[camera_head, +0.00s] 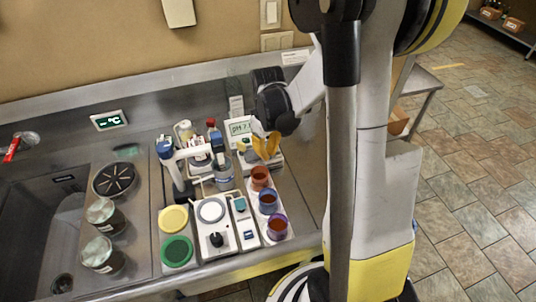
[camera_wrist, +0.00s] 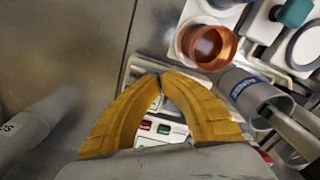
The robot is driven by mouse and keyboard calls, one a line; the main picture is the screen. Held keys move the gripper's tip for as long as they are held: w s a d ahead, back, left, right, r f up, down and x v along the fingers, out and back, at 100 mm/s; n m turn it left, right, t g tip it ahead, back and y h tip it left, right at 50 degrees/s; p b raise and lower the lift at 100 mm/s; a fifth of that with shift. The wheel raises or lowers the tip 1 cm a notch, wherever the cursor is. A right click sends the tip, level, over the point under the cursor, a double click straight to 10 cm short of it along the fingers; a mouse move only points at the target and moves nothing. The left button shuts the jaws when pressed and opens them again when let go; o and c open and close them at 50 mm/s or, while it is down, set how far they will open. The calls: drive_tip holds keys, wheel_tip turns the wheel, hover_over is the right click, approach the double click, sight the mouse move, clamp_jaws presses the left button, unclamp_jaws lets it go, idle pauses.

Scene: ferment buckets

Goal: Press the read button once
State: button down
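The pH meter (camera_head: 239,129) stands at the back right of the steel counter, and its screen shows about "pH 7.1". In the wrist view a red button (camera_wrist: 146,125) and a green button (camera_wrist: 163,129) on the meter show between my fingers. Their labels are too small to read, so I cannot tell which is the read button. My gripper (camera_head: 267,154) has yellow fingers and hangs in front of the meter, hiding part of its lower right. In the wrist view its fingertips (camera_wrist: 159,76) meet, with nothing held. I cannot tell whether they touch the meter.
An orange-brown cup (camera_head: 260,175), a blue cup (camera_head: 268,197) and a purple cup (camera_head: 277,223) stand in front of the meter.

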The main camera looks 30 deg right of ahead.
drive_tip(key=shift+r+p, duration=1.95)
drive_tip(key=shift+r, duration=0.95)
